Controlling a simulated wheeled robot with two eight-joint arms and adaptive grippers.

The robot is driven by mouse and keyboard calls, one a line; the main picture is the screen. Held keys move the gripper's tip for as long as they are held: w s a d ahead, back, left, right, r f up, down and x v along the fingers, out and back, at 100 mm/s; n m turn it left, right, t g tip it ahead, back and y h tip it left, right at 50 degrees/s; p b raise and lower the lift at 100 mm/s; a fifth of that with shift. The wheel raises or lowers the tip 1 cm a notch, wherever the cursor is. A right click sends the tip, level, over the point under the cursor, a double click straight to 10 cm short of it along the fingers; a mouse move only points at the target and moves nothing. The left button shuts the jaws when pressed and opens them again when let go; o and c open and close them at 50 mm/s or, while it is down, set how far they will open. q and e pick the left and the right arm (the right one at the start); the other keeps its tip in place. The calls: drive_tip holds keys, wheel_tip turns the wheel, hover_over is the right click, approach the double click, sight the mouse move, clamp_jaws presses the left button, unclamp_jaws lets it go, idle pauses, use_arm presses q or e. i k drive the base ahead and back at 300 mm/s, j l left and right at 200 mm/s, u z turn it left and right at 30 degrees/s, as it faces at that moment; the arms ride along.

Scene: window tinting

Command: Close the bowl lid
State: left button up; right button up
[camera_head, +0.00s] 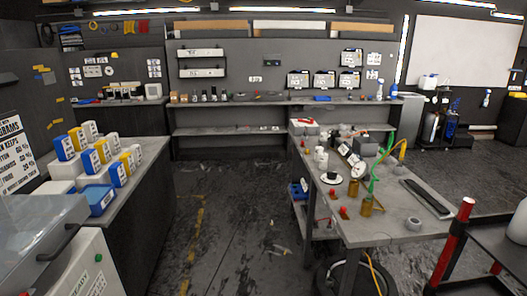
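At the lower left stands a pale machine (88,275) with the word READY on its front. A grey, see-through cover with a dark handle (58,244) is on top of it, and this looks like the lid. The left and bottom picture edges cut off the machine, so I cannot tell how far the lid is open. No bowl shows clearly. Neither of my grippers is in view.
A counter (135,190) with blue, yellow and white boxes stands behind the machine. A cluttered workbench (385,228) is at the right, and a red-posted cart (455,240) is at the right edge. The dark floor (235,230) between counter and workbench is mostly clear.

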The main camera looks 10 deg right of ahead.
sight(335, 134)
drive_tip(key=i+j+z, duration=0.15)
drive_tip(key=i+z, duration=0.2)
drive_tip(key=i+j+z, duration=0.35)
drive_tip(key=i, duration=0.2)
drive_tip(key=i+j+z, duration=0.35)
drive_tip(key=i+z, duration=0.1)
drive_tip(key=z, duration=0.25)
drive_tip(key=j+z, duration=0.1)
drive_tip(key=z, duration=0.25)
drive_tip(key=i+j+z, duration=0.15)
drive_tip(key=z, duration=0.15)
